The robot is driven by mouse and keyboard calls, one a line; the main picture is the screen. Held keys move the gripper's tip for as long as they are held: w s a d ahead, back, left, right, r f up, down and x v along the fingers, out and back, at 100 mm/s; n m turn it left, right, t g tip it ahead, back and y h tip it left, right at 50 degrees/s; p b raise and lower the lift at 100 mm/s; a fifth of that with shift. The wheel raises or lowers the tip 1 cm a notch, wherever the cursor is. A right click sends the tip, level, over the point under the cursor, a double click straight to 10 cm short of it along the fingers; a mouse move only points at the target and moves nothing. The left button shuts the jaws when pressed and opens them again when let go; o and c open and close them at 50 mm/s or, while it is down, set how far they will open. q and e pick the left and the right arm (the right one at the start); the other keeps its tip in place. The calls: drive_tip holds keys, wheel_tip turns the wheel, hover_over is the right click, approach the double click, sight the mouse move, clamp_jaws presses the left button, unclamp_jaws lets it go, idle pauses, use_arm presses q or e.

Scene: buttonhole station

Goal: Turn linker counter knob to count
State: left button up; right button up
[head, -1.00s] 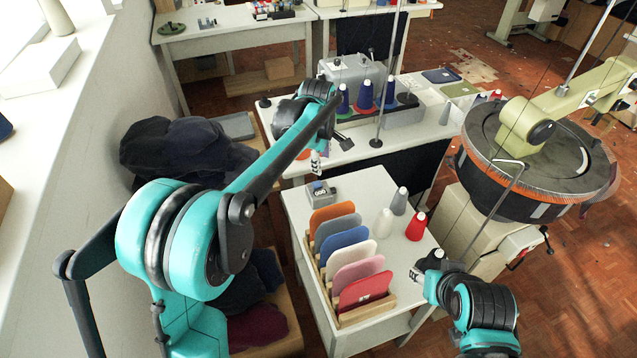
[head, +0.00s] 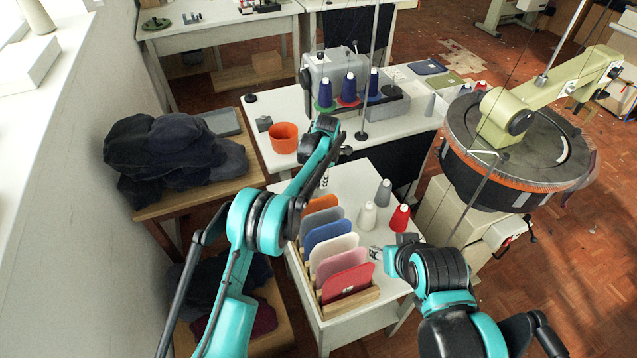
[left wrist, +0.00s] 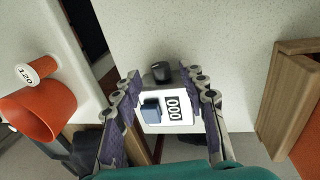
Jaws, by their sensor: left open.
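The linker counter (left wrist: 182,121) is a small box in the left wrist view, with a white face, a display reading 000 and a blue block (left wrist: 151,111) on the face. A dark round knob (left wrist: 161,71) sticks out at its upper end. My left gripper (left wrist: 163,77) is open and empty, its fingers on either side of the counter and knob; I cannot tell whether they touch. In the head view my left gripper (head: 323,180) points down over the small table's back left, and the counter is hidden there. My right gripper (head: 377,252) is beside the card rack, its fingers unclear.
A wooden rack (head: 350,306) of coloured cards stands in front. White, grey and red cones (head: 400,218) stand to its right. An orange pot (head: 284,138) is on the table behind. A round tag reading 120 (left wrist: 27,75) shows beside the pot in the left wrist view.

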sight(318, 184)
use_arm(q)
drive_tip(key=shift+w+f+b, duration=0.15)
drive_tip(key=shift+f, duration=0.65)
drive_tip(key=shift+w+f+b, duration=0.1)
drive_tip(key=shift+f+b, duration=0.05)
drive_tip(key=shift+f, duration=0.6)
clamp_jaws()
drive_tip(key=shift+s+f+t+y+b, duration=0.1)
drive_tip(key=shift+s+t+y+b, duration=0.1)
drive_tip(key=shift+t+b, duration=0.25)
drive_tip(key=shift+s+f+t+y+b, duration=0.1)
drive_tip(key=shift+t+y+b, duration=0.1)
drive_tip(key=shift+t, duration=0.45)
drive_tip(key=shift+s+t+y+b, duration=0.1)
drive_tip(key=shift+t+y+b, duration=0.3)
drive_tip(key=shift+t, duration=0.4)
drive_tip(key=shift+r, duration=0.1)
unclamp_jaws()
